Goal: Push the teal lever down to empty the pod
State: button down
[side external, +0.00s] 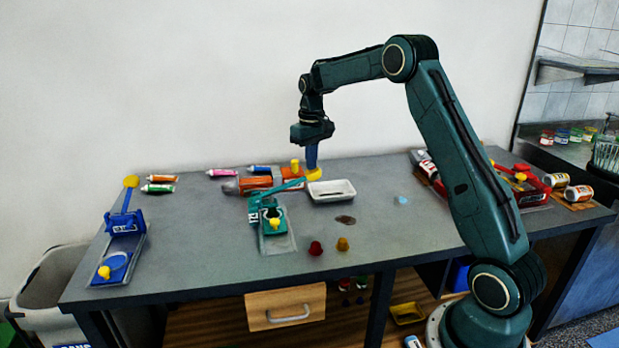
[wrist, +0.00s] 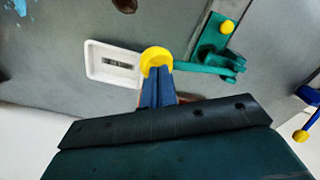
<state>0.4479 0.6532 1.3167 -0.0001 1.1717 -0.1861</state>
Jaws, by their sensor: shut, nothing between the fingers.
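The teal lever (side external: 289,186) rises at a slant to the right from the teal station (side external: 270,219). Its yellow end (side external: 314,175) is just under my gripper (side external: 312,167). In the wrist view the shut blue fingers (wrist: 157,72) overlap the yellow end (wrist: 155,57), with the lever arm (wrist: 210,68) running right to the station body (wrist: 213,38). I cannot tell whether the fingertips touch it. A small yellow knob (side external: 275,223) sits at the front of the station. The contents of the pod are not visible.
A white tray (side external: 331,198) lies right beside the lever end. A blue lever station (side external: 125,223) stands at left and a red one (side external: 531,187) at right. Bottles and tubes lie behind.

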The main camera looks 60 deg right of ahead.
aim_at(315, 179)
jog(key=shift+s+d+f, duration=0.15)
jog(key=shift+f, duration=0.65)
jog(key=shift+s+d+f, duration=0.1)
jog(key=shift+s+f, duration=0.05)
jog(key=shift+f, duration=2.2)
jog(key=shift+s+d+f, duration=0.1)
